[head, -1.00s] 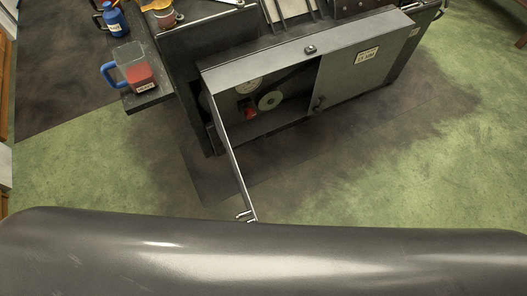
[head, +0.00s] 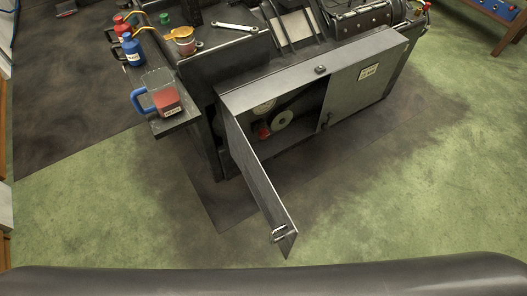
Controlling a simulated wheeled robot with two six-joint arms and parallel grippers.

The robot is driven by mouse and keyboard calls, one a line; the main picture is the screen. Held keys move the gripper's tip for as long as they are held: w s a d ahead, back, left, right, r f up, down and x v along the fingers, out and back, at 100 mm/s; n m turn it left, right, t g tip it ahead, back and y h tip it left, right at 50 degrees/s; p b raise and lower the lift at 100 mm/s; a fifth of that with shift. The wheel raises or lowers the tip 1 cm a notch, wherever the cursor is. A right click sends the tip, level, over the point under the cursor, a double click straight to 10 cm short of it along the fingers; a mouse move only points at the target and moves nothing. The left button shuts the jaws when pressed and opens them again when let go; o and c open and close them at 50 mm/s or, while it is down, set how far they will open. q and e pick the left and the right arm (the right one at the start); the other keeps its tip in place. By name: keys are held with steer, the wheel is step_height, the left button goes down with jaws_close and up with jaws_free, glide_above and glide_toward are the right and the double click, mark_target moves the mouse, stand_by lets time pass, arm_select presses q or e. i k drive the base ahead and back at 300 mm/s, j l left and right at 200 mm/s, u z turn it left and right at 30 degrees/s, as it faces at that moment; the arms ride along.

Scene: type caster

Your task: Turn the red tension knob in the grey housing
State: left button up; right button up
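The grey housing (head: 300,72) is a metal cabinet on the front of a machine, seen in the head view. Its left door (head: 262,188) stands open toward me, with a handle near its far end. Its right door (head: 362,92) is shut. Inside the opening the red tension knob (head: 264,133) sits low at the left, beside a pale green wheel (head: 283,118). A round pale disc (head: 264,107) shows above the knob, partly hidden by the door. Neither of my grippers is in view.
A jug of red liquid (head: 165,97) stands on a side shelf left of the housing. Green floor (head: 400,200) is clear in front. A dark rounded surface crosses the bottom edge.

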mark_target(264, 134)
steer(key=k+l+z, duration=0.25)
steer(key=k+l, duration=0.15)
steer(key=k+l+z, duration=0.25)
steer(key=l, duration=0.35)
steer(key=k, duration=0.1)
